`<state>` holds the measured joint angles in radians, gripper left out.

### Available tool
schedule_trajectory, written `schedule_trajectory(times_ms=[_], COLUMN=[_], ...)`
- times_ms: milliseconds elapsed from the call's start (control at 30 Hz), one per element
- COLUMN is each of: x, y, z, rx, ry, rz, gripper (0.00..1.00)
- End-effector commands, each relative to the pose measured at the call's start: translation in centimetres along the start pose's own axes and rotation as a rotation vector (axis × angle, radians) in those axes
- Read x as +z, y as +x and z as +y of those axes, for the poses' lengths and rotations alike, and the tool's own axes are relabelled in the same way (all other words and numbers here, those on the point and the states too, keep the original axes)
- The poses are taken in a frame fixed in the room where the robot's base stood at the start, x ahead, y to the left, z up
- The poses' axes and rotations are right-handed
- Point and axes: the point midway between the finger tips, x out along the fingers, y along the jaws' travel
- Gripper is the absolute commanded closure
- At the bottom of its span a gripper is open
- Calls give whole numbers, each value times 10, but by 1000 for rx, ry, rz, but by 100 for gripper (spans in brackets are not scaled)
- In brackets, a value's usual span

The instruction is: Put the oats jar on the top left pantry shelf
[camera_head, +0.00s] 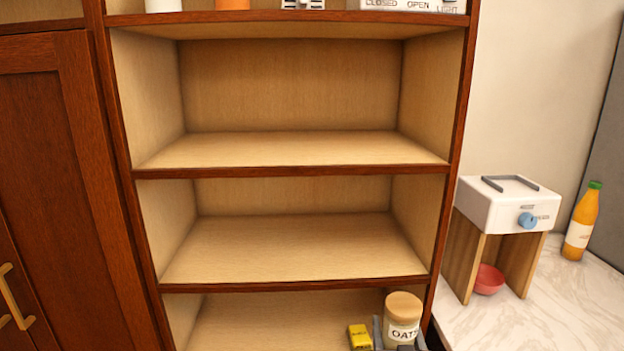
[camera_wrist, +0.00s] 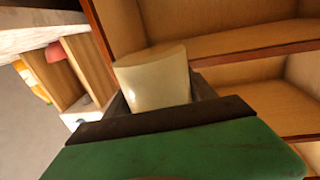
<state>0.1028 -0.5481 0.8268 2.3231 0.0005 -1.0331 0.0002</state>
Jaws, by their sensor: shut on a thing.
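The oats jar (camera_head: 404,318) is cream with a tan lid and an "OATS" label, low in the head view, in front of the lower right of the pantry. My gripper (camera_head: 398,345) is shut on it, with a grey finger at its left. The jar's lower part is cut off by the picture's edge. In the wrist view the jar (camera_wrist: 152,80) looks pale between my gripper's dark jaws (camera_wrist: 160,100). The open pantry (camera_head: 315,172) has empty middle shelves. Its upper shelf (camera_head: 290,17) holds several things, only their lower parts visible.
A yellow box (camera_head: 360,337) shows just left of the jar; what it rests on is unclear. On the marble counter (camera_head: 570,310) are a white-topped dispenser (camera_head: 508,205), a red bowl (camera_head: 488,280) and an orange bottle (camera_head: 582,222). A closed wooden cabinet (camera_head: 60,180) stands left.

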Motion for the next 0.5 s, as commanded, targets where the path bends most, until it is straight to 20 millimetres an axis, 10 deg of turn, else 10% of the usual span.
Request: schedule_trajectory(times_ms=[167, 500], x=[-3, 31], y=[-1, -34], z=[-44, -45], rx=[-95, -104], ry=[0, 1], rz=[2, 8], gripper=[100, 100])
